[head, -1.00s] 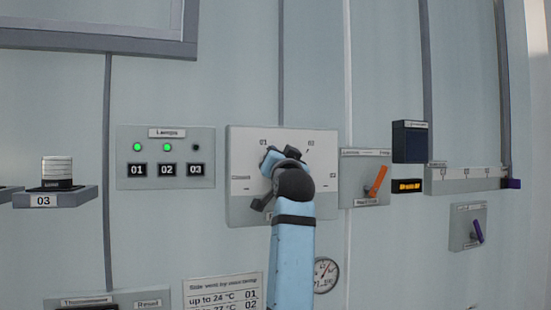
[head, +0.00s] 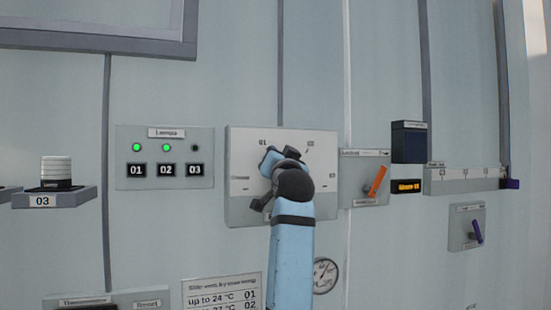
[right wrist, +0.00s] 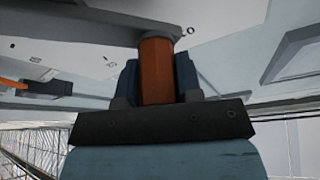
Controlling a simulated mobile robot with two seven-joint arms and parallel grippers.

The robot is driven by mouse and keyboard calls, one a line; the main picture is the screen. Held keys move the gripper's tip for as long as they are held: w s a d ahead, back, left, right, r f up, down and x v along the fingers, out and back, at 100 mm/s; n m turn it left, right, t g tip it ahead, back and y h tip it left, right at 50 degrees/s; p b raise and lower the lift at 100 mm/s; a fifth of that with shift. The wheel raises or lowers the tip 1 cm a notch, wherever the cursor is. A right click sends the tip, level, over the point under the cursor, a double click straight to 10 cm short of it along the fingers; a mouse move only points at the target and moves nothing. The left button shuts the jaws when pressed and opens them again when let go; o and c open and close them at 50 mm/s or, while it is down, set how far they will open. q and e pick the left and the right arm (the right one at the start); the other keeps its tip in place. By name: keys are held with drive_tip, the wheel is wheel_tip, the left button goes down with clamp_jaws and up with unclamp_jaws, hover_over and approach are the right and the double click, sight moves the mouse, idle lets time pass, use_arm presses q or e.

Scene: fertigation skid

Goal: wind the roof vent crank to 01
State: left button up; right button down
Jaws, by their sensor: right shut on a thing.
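The crank panel (head: 238,140) is a pale grey plate on the wall, with marks around a dial; 01 is at the upper left and another mark is at the upper right. My right gripper (head: 268,165) is in front of the panel and hides the crank in the head view. In the right wrist view my gripper (right wrist: 155,85) is shut on the orange crank handle (right wrist: 156,68), which joins a grey crank arm (right wrist: 90,24). Where the crank points on the dial cannot be told. My left gripper is not in view.
Left of the panel is a lamp board (head: 165,180) with lamps 01 and 02 lit green and 03 dark. Close right is an orange lever (head: 376,181) on its own plate. A gauge (head: 325,275) and a printed notice (head: 222,290) are below.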

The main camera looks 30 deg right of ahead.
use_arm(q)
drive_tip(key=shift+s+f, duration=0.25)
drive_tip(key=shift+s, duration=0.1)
use_arm(e)
drive_tip(key=shift+d+f, duration=0.2)
drive_tip(key=c, duration=1)
unclamp_jaws()
drive_tip(key=shift+d, duration=0.1)
drive_tip(key=shift+o, duration=0.9)
drive_tip(key=shift+s+d, duration=0.15)
drive_tip(key=shift+d, duration=0.2)
drive_tip(key=shift+a, duration=0.3)
use_arm(q)
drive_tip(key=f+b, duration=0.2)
drive_tip(key=b, duration=0.1)
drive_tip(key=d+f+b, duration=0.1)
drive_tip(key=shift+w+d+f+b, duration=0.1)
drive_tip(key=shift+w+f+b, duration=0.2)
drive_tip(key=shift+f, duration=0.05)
use_arm(e)
drive_tip(key=v, duration=1.3)
drive_tip(key=shift+s+a, duration=0.2)
drive_tip(key=shift+s, duration=0.15)
drive_tip(key=shift+c, duration=0.2)
